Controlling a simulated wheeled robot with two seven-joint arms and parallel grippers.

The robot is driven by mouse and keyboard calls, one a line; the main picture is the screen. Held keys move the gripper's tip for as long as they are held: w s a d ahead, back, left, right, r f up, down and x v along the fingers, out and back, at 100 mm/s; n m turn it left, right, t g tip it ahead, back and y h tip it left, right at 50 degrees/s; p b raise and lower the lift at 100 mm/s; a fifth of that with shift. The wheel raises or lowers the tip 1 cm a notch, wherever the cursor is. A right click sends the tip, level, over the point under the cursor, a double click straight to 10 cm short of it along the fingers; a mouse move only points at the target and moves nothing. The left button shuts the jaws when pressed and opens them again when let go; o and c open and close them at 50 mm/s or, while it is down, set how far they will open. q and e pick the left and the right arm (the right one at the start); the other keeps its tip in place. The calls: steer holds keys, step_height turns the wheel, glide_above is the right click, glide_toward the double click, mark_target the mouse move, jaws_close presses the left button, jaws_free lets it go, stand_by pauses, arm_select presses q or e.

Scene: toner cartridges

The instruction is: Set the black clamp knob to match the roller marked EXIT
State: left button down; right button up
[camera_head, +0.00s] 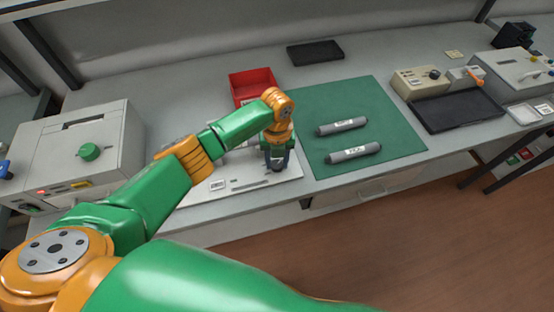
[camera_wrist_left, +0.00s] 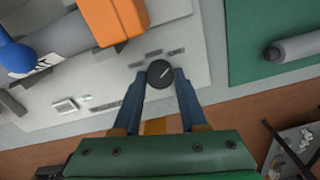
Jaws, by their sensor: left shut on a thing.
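The black clamp knob (camera_wrist_left: 160,74) sits on a pale plate (camera_wrist_left: 120,105), with a light pointer line running toward the upper right in the left wrist view. Several small dark labels lie beside it, too small to read. My left gripper (camera_wrist_left: 160,80) has its blue fingers on both sides of the knob, shut on it. In the head view the left gripper (camera_head: 277,163) points down at the plate's right part and hides the knob. Two grey rollers, one farther (camera_head: 325,131) and one nearer (camera_head: 368,151), lie on the green mat (camera_head: 400,140); their white labels are not clearly readable. My right gripper is not in view.
A red bin (camera_head: 252,83) stands behind the gripper. A grey machine (camera_head: 110,135) stands at left; a beige box (camera_head: 418,84) and black tray (camera_head: 460,112) are at right. The bench's front edge is close.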

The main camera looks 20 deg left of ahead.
mark_target(277, 165)
arm_select(q)
steer(key=shift+s, duration=0.1)
steer(key=shift+c, duration=2.2)
jaws_free()
step_height(277, 165, up, 7)
steer(key=shift+r, duration=0.1)
